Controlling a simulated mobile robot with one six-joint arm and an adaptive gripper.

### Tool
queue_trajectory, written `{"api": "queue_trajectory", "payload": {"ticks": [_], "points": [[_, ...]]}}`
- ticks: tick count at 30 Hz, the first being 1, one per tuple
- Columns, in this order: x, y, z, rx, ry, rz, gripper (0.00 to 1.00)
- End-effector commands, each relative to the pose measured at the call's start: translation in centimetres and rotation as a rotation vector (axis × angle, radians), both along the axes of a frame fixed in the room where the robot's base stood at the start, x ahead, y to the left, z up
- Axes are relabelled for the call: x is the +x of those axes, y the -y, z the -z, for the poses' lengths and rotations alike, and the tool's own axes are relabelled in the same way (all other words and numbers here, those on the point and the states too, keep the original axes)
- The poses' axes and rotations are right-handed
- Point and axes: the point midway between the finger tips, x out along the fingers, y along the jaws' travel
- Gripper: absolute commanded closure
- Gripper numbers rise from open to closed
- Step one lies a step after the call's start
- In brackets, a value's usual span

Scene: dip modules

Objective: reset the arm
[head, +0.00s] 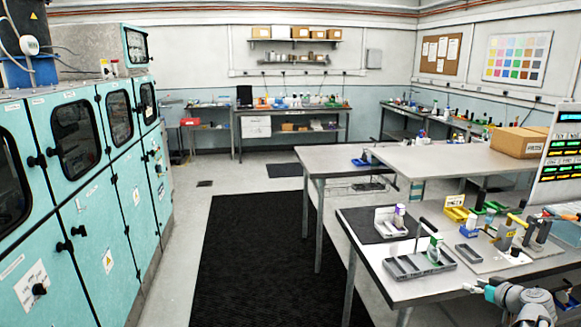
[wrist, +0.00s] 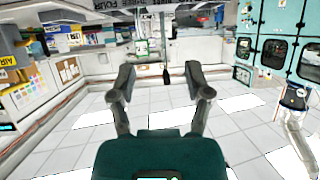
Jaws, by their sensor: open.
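My gripper (wrist: 160,85) shows in the wrist view with its two dark fingers spread wide apart and nothing between them. The wrist picture looks upside down, with white ceiling tiles below and the room's furniture above. In the head view, part of my arm (head: 522,300) shows at the lower right corner, beside the front edge of the near workbench (head: 420,288). The fingers are small and partly cut off there. My gripper touches nothing that I can see.
A cardboard box (head: 519,143) sits on the bench behind. Teal cabinets (head: 100,200) line the left wall. The black floor mat (head: 270,255) between is clear.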

Motion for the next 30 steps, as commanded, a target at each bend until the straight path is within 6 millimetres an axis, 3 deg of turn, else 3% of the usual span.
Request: {"api": "queue_trajectory", "payload": {"ticks": [11,21,30], "points": [[1.6,-5.6,1.6,0.052,-0.109,-0.065,0.36],[2.9,-15.6,4.4,0.118,-0.336,-0.15,0.36],[2.3,-23.9,6.8,0.137,-0.562,-0.177,0.36]]}}
